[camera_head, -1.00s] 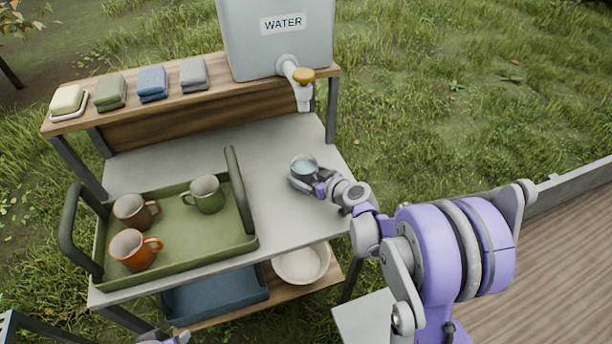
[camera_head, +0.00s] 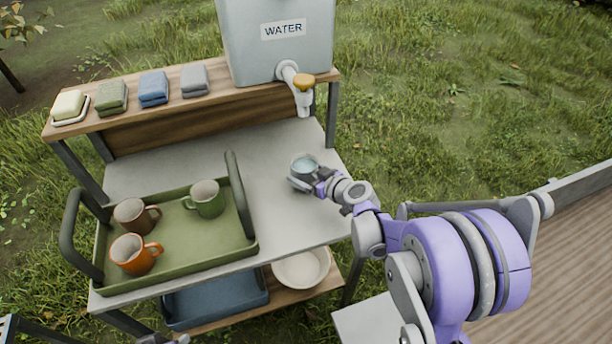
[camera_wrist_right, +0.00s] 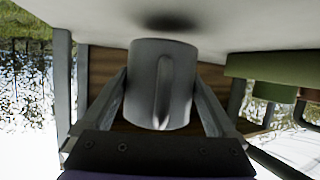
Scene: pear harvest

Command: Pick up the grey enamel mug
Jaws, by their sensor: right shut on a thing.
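The grey enamel mug (camera_head: 304,163) is at the right side of the grey tabletop (camera_head: 280,215), with a pale bluish inside. In the right wrist view the mug (camera_wrist_right: 148,70) appears upside down, its handle facing the camera. My right gripper (camera_head: 302,182) is shut on the mug, one finger on each side of its body. A dark shadow lies on the tabletop by its base; I cannot tell whether the base touches. A small part of my left gripper (camera_head: 168,340) shows at the bottom edge; its fingers are not clear.
A green tray (camera_head: 190,262) with tall handles holds a brown mug (camera_head: 131,214), an orange mug (camera_head: 132,254) and a green mug (camera_head: 206,198). A water tank (camera_head: 270,50) with a tap (camera_head: 302,90) stands behind on the shelf. A white bowl (camera_head: 301,268) is below.

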